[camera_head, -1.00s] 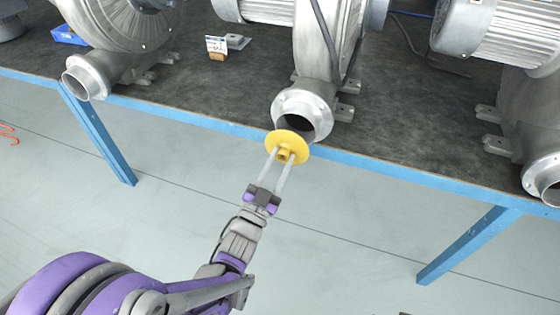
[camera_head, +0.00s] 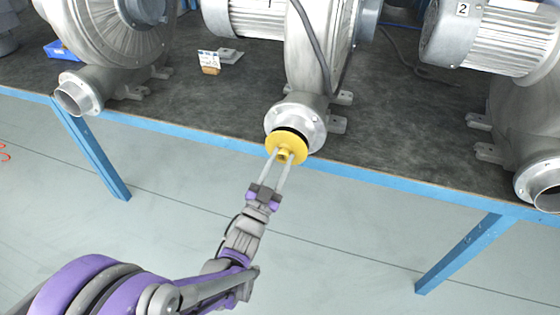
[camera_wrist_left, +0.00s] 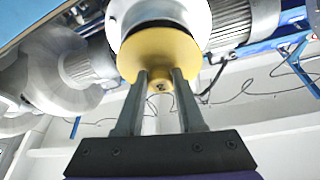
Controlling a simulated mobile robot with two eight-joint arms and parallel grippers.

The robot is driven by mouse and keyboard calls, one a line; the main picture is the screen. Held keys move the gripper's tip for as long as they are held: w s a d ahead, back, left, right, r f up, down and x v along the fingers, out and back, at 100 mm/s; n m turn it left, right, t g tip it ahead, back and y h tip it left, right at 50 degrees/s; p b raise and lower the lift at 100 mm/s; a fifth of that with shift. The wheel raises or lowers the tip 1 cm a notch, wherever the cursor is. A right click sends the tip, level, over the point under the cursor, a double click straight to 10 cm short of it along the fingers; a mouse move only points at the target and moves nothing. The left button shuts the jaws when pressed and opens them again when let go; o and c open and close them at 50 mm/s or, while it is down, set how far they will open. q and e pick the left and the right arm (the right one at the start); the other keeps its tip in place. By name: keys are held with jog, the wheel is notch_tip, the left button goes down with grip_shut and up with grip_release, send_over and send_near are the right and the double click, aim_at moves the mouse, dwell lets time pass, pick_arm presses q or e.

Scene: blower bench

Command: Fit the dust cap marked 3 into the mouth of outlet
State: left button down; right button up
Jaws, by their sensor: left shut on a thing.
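A yellow round dust cap (camera_head: 287,147) with a small central knob is held by my left gripper (camera_head: 283,160). The gripper is shut on the knob, and the cap also shows in the left wrist view (camera_wrist_left: 160,58), between the two fingers (camera_wrist_left: 158,88). The cap stands in front of the mouth of the middle blower's outlet (camera_head: 297,122) and covers most of it. A dark gap shows along the cap's upper edge, so it is not flush with the rim. I cannot read a 3 on the cap. My right gripper is not in view.
A left blower's outlet (camera_head: 78,93) and a right blower's outlet (camera_head: 540,184) also face the bench's front edge. The right motor carries a "2" label. The floor in front is clear.

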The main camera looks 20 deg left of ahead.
pick_arm(q)
jog(key=shift+w, duration=0.9)
dwell(0.8)
jog(key=shift+c, duration=2.2)
grip_release()
jog(key=v, duration=1.1)
jog(key=shift+b, duration=0.3)
jog(key=shift+w, duration=0.1)
